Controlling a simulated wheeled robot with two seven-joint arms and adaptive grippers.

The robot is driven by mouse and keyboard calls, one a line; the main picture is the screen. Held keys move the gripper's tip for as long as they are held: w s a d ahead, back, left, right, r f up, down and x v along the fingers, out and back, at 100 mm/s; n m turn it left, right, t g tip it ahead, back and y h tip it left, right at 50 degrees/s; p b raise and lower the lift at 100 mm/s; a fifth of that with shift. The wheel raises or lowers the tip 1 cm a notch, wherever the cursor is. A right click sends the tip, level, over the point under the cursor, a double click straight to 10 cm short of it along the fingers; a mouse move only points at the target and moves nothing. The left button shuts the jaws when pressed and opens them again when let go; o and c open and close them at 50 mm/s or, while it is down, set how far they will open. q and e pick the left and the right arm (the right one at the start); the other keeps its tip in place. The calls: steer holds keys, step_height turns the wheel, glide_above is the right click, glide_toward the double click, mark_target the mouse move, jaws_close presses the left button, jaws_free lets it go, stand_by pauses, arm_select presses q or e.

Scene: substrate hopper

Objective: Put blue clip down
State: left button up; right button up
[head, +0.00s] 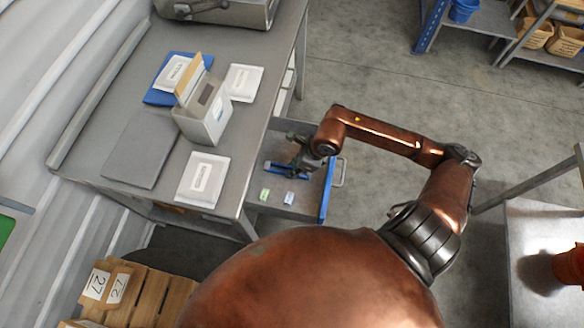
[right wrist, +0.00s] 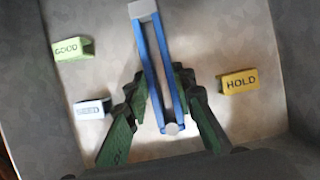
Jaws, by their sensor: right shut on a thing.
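The blue clip (right wrist: 146,58) is long and narrow, with two blue bars, a grey block at its far end and a round grey end nearest me. In the right wrist view my right gripper (right wrist: 159,74) has its green and dark fingers on either side of the clip, shut on it. In the head view the right gripper (head: 297,158) is over the open drawer (head: 310,211), with part of the blue clip (head: 273,166) showing beside it. I cannot tell whether the clip touches the drawer floor. My left gripper is not in view.
In the drawer lie a green GOOD block (right wrist: 73,48), a white block (right wrist: 93,108) with blurred lettering and a yellow HOLD block (right wrist: 238,82). The bench (head: 245,130) above holds a grey box (head: 206,121) and white packets (head: 202,180). Drawer floor beyond the blocks is clear.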

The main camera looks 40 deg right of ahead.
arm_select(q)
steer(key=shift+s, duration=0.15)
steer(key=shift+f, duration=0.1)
arm_select(e)
steer(key=shift+f, duration=0.15)
steer(key=o, duration=1.1)
steer(key=shift+d+r, duration=0.1)
steer(key=shift+r, duration=0.15)
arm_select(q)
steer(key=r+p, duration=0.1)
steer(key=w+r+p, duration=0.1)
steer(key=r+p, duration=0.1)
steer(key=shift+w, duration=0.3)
arm_select(e)
steer(key=v, duration=1.1)
steer(key=shift+s+d+r, duration=0.1)
steer(key=shift+s+r, duration=0.05)
steer(key=shift+r, duration=0.15)
